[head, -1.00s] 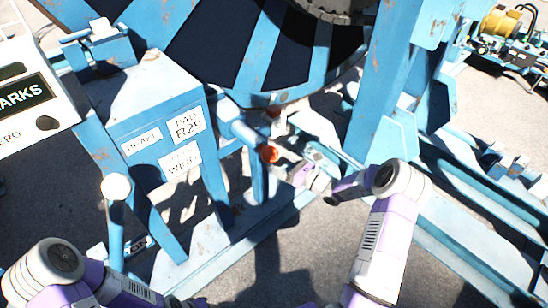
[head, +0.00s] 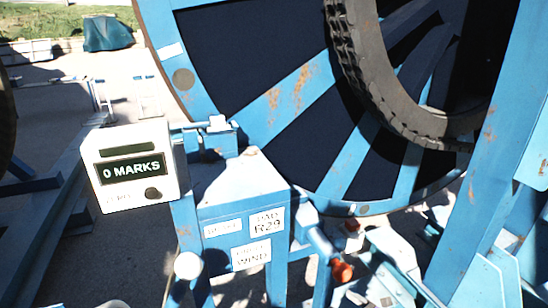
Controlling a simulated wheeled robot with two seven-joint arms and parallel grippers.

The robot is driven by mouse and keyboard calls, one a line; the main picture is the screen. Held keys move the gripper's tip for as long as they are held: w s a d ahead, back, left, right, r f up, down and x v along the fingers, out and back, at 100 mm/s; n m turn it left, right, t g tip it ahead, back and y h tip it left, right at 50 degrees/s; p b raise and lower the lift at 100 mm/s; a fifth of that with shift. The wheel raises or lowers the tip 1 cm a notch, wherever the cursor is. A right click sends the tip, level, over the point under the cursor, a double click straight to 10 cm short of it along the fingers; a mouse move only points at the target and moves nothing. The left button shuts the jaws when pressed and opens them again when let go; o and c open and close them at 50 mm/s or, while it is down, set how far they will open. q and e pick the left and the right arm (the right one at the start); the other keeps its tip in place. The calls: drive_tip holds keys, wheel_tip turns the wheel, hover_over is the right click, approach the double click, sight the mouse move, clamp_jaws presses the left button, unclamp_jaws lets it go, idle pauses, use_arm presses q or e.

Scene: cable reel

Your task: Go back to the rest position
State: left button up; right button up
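Neither of my grippers shows in the head view. A small pale shape at the bottom edge left of centre may be a part of my own arm; I cannot tell. The large blue cable reel (head: 290,95) with dark panels between its spokes fills the upper middle and right. A blue control stand (head: 240,187) stands in front of it, with paper labels reading "PAD R29" and "WIND". A lever with a red-orange knob (head: 342,271) sticks out at the stand's right. A white-knobbed lever (head: 188,265) is at its lower left.
A white counter box (head: 138,165) reading "0 MARKS" is left of the stand. A black tyre (head: 385,90) is in front of the reel. A blue upright post (head: 487,160) is at the right. Open paved ground (head: 75,95) lies at the upper left, with grass beyond.

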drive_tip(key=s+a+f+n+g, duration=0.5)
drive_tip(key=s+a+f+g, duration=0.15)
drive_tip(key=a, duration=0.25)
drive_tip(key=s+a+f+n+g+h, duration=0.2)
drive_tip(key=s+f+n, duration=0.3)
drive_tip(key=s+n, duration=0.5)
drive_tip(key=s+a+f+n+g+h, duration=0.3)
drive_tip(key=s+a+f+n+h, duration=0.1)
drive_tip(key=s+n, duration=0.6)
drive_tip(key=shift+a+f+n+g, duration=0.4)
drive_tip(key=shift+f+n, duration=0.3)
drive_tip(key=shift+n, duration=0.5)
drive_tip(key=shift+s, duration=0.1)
